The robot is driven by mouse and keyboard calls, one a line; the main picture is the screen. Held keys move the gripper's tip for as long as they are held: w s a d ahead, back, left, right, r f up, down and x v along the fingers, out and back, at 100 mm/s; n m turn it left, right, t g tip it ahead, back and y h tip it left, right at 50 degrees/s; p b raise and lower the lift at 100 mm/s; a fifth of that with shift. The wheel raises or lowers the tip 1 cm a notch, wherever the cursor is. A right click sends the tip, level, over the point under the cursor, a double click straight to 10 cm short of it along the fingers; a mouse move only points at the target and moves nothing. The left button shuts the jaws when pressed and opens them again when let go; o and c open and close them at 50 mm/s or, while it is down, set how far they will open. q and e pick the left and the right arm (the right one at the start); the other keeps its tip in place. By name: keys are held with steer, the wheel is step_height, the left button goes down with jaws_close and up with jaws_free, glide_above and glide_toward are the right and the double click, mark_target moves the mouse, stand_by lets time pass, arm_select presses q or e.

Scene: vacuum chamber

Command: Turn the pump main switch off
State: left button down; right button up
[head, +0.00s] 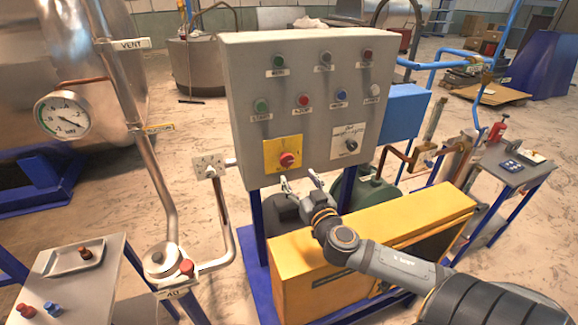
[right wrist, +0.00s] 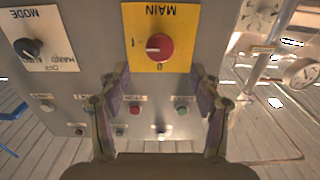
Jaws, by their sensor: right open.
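The pump main switch is a round red knob (head: 287,159) on a yellow plate (head: 270,150) at the lower left of the grey control panel's front. In the right wrist view the knob (right wrist: 160,47) appears upside down below the word MAIN. A pale mark on the knob points left there, and a small 0-like character shows on the plate beneath it. My right gripper (head: 300,182) is open and empty, just below and in front of the knob in the head view. Its two fingers (right wrist: 160,82) are spread apart in the wrist view, with the knob between their lines, apart from them.
The grey panel (head: 245,90) carries several push buttons and a black MODE selector (head: 351,145) right of the switch. A yellow cabinet (head: 400,225) stands below. A pipe with a valve plate (head: 209,166) is close on the left. A pressure gauge (head: 62,115) hangs far left.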

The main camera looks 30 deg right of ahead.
mark_target(288, 163)
steer(key=p+x, duration=0.2)
steer(key=x, duration=0.5)
steer(key=shift+w+d+r, duration=0.1)
steer(key=shift+w, duration=0.55)
steer(key=c, duration=1.1)
